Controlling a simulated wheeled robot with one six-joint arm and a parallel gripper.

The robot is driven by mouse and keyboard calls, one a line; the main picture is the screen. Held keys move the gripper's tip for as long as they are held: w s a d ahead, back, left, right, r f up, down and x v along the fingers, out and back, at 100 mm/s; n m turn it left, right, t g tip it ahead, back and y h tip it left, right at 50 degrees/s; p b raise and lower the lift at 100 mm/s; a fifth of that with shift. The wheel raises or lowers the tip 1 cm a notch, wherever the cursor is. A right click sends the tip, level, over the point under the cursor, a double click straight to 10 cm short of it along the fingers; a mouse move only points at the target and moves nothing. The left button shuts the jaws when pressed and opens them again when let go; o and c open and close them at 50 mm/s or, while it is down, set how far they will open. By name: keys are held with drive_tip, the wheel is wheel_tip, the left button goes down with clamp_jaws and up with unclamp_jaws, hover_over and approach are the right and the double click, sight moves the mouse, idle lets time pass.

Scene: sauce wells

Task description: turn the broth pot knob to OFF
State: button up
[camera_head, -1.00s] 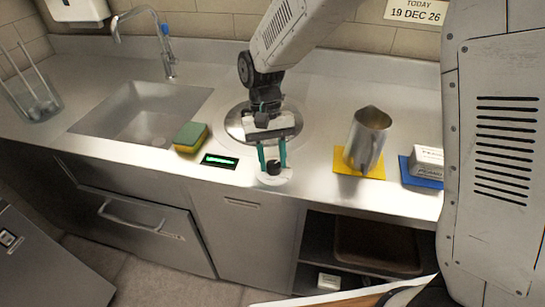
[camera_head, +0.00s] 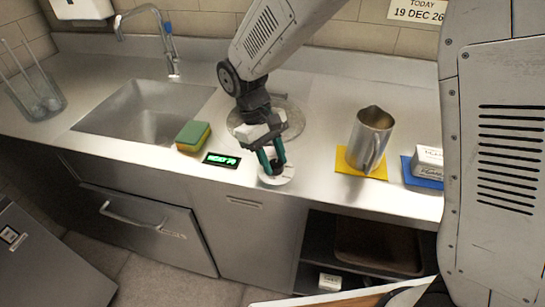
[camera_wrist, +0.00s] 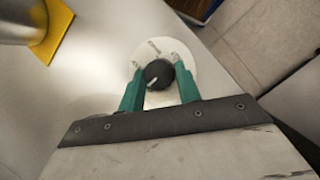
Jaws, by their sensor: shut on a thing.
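The black knob (camera_wrist: 158,73) sits on a round white dial plate (camera_wrist: 178,55) at the counter's front edge. A pale line on the knob points toward the lower left in the wrist view; the small print on the plate is too blurred to read. My gripper (camera_wrist: 160,74) has its green fingers on either side of the knob, shut on it. In the head view, my gripper (camera_head: 272,168) is tilted over the dial plate (camera_head: 284,178) and partly hides the knob. A round metal well (camera_head: 292,112) lies behind, partly hidden by my arm.
A small display (camera_head: 221,160) with green characters and a green-yellow sponge (camera_head: 193,136) lie left of the dial. A sink (camera_head: 145,112) is further left. A metal pitcher (camera_head: 369,138) on a yellow mat (camera_head: 350,163) and a white box on a blue mat (camera_head: 424,181) stand right.

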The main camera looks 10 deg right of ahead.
drive_tip(key=shift+w, duration=0.1)
drive_tip(key=o, duration=1)
drive_tip(key=shift+c, duration=0.2)
drive_tip(key=v, duration=0.8)
